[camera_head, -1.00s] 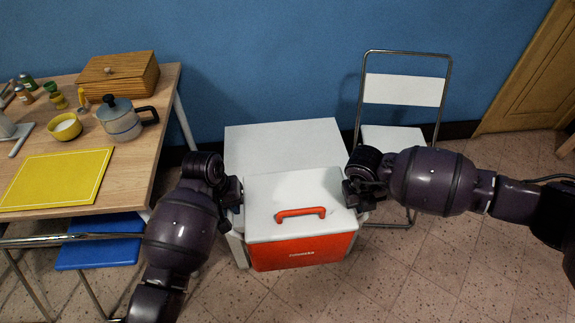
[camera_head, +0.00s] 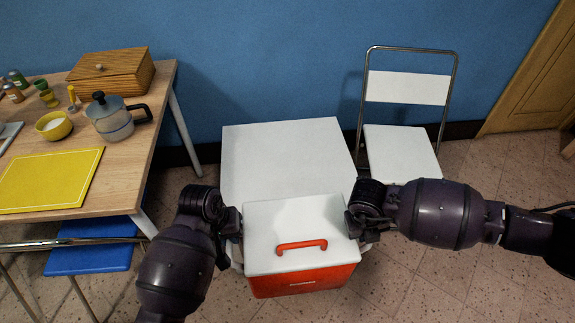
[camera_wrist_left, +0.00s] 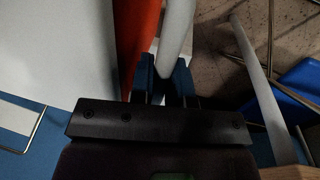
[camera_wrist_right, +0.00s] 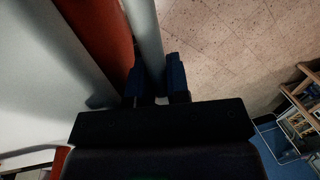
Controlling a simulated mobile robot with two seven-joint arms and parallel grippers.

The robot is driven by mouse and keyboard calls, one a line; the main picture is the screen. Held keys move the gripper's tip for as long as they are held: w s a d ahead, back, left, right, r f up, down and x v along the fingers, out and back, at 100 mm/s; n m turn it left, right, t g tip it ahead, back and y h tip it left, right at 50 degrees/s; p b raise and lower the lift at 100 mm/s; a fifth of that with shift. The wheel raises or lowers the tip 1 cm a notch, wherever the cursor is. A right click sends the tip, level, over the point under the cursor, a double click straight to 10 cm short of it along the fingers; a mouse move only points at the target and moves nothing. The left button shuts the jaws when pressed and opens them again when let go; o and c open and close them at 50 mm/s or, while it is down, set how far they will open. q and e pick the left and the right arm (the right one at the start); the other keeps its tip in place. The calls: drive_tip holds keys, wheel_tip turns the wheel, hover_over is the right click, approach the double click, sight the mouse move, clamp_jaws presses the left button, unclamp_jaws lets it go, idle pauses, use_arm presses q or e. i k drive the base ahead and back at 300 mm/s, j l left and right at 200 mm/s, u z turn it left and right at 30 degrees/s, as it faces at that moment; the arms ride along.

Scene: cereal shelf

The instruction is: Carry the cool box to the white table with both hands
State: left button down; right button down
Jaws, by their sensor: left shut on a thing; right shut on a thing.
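The cool box (camera_head: 300,284) has a red-orange body, a white lid and a red top handle. It hangs level between my two arms, at the near edge of the white table (camera_head: 275,150) in the head view. My left gripper (camera_wrist_left: 165,75) is shut on a pale bar at one side of the cool box, seen in the left wrist view. My right gripper (camera_wrist_right: 155,75) is shut on a similar pale bar at the other side, seen in the right wrist view. The box hides the near part of the table, so I cannot tell whether they touch.
The white table's visible top is bare. A white folding chair (camera_head: 400,155) stands to its right. A wooden table (camera_head: 120,170) at left holds a moka pot (camera_head: 113,120), a yellow board (camera_head: 48,180) and a wooden box (camera_head: 112,76). A blue stool (camera_head: 90,258) sits below.

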sight(290, 190)
drive_tip(key=i, duration=1)
